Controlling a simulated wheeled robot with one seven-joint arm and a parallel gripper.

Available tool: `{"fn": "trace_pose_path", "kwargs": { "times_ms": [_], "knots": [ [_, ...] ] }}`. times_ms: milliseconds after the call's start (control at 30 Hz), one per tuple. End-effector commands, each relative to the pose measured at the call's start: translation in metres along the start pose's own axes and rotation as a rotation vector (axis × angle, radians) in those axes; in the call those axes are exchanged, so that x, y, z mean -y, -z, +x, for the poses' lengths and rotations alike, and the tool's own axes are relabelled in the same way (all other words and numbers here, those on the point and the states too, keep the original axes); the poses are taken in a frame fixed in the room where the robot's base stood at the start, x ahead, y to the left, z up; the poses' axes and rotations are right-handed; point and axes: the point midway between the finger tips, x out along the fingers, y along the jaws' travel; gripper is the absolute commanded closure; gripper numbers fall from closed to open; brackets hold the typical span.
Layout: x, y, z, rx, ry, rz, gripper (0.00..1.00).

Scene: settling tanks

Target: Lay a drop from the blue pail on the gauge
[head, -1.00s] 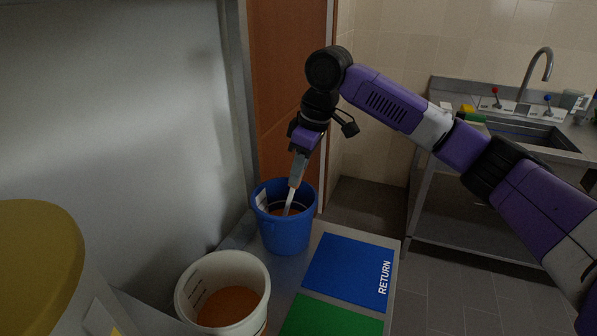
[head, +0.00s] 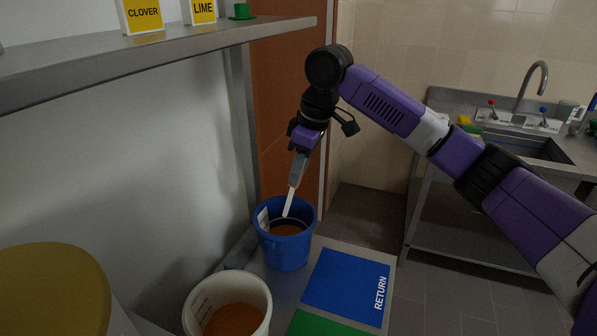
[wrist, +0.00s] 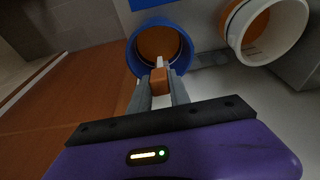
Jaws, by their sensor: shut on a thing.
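The blue pail (head: 288,254) stands on a grey surface, with orange liquid (head: 286,229) inside and a pale label on its rim. It also shows in the wrist view (wrist: 134,61). My gripper (head: 297,178) is above the pail, pointing down. It is shut on a slim white dropper (head: 289,202), whose orange part (wrist: 159,82) sits between the fingers (wrist: 160,89) in the wrist view. The dropper's tip is over the pail's mouth and looks clear of the liquid; I cannot tell whether it is below the rim. I cannot make out a gauge.
A white bucket (head: 264,308) with orange liquid stands near the front. A blue RETURN mat (head: 340,283) and a green mat (head: 325,325) lie to the right. A shelf (head: 160,44) with CLOVER and LIME cards juts out at upper left. A sink (head: 520,147) is at right.

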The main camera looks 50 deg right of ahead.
Motion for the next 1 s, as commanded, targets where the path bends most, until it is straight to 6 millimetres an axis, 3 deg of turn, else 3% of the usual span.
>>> {"fn": "trace_pose_path", "kwargs": {
  "times_ms": [600,1000],
  "knots": [
    [0.000,0.010,-0.041,0.000,0.000,0.000,1.00],
    [0.000,0.011,-0.046,0.001,0.000,0.000,1.00]
  ]
}}
